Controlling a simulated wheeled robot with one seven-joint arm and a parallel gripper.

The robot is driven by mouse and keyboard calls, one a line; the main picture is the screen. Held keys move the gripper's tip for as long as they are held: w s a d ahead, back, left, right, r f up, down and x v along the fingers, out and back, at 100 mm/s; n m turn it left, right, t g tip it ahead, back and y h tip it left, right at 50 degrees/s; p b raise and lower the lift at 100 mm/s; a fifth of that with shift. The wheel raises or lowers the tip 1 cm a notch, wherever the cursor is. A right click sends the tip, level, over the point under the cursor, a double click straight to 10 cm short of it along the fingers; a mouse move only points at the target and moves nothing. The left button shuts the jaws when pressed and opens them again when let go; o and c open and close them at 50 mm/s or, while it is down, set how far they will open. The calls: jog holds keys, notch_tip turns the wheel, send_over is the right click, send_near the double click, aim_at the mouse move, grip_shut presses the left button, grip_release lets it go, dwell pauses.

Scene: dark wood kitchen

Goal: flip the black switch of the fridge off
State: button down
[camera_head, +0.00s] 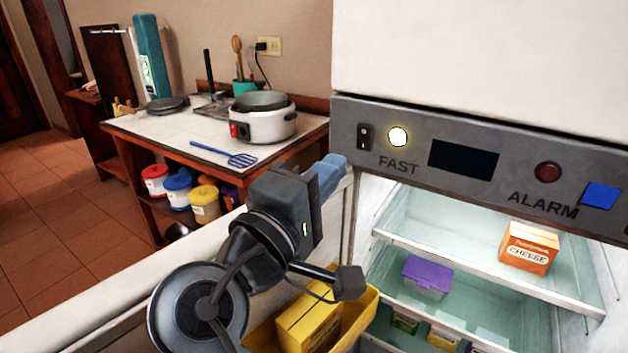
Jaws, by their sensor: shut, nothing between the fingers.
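The black switch (364,137) is a small rocker at the left end of the fridge's grey control panel (470,137). Its exact rocker position is too small to tell. A round lamp (398,137) beside it, above the word FAST, glows pale yellow. My gripper (335,169) has blue fingers, which look shut and empty. It shows in the picture just below and left of the switch, apart from it. My wrist and arm fill the lower middle and hide part of the open fridge door.
The fridge stands open, with an orange cheese box (530,248) and a purple-lidded tub (428,277) on its shelves. The open door holds a yellow bin (361,318). A table (165,128) with a white cooker (263,121) and blue spatula (224,153) stands behind.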

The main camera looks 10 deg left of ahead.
aim_at(366, 132)
jog(key=p+x, duration=0.1)
jog(key=x, duration=0.7)
jog(key=shift+w, duration=0.1)
jog(key=shift+r+p, duration=0.15)
jog(key=shift+p, duration=0.15)
